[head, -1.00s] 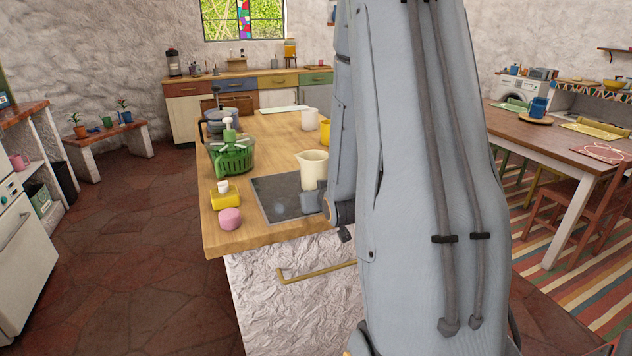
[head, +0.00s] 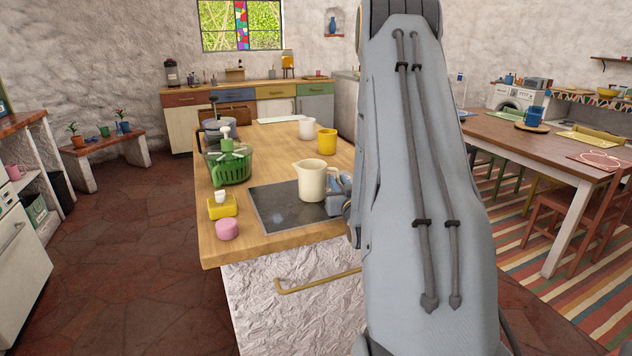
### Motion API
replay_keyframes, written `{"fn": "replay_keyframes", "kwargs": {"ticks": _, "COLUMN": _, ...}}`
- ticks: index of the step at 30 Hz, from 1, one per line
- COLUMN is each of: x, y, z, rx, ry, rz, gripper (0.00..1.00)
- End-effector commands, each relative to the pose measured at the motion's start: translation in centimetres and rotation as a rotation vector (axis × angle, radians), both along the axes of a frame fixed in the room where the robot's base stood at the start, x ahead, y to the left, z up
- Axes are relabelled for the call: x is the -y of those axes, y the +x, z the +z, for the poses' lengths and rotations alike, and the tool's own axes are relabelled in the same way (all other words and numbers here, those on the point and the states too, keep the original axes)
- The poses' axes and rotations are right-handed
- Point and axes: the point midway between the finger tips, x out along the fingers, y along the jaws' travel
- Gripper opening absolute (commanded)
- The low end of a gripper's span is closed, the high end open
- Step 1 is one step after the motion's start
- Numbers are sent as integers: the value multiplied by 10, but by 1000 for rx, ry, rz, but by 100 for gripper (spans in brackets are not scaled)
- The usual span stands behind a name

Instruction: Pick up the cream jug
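The cream jug (head: 312,182) stands upright on the dark slab (head: 278,212) set on the wooden counter, with its spout toward the left. My gripper (head: 336,190) is close against the jug's right side, at about the height of its lower body.
Behind the jug stand a yellow mug (head: 327,141) and a white mug (head: 306,128). The counter's front left corner is bare.

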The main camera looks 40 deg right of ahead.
Motion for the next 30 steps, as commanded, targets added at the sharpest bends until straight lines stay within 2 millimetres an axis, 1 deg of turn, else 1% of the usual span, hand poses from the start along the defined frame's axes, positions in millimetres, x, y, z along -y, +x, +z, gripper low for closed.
{"fn": "replay_keyframes", "kwargs": {"ticks": 1, "x": 3, "y": 6, "z": 1, "rx": 1, "ry": 0, "rz": 0, "gripper": 18}}
{"fn": "replay_keyframes", "kwargs": {"ticks": 4, "x": 7, "y": 13, "z": 0, "rx": -1, "ry": 0, "rz": -1, "gripper": 18}}
{"fn": "replay_keyframes", "kwargs": {"ticks": 12, "x": 8, "y": 15, "z": 0, "rx": -1, "ry": 0, "rz": -1, "gripper": 18}}
{"fn": "replay_keyframes", "kwargs": {"ticks": 14, "x": 8, "y": 15, "z": 0, "rx": -1, "ry": 0, "rz": -1, "gripper": 8}}
{"fn": "replay_keyframes", "kwargs": {"ticks": 15, "x": 8, "y": 15, "z": 0, "rx": -1, "ry": 0, "rz": -1, "gripper": 1}}
{"fn": "replay_keyframes", "kwargs": {"ticks": 16, "x": 8, "y": 15, "z": 0, "rx": -1, "ry": 0, "rz": -1, "gripper": 0}}
{"fn": "replay_keyframes", "kwargs": {"ticks": 30, "x": 8, "y": 15, "z": 0, "rx": -1, "ry": 0, "rz": -1, "gripper": 0}}
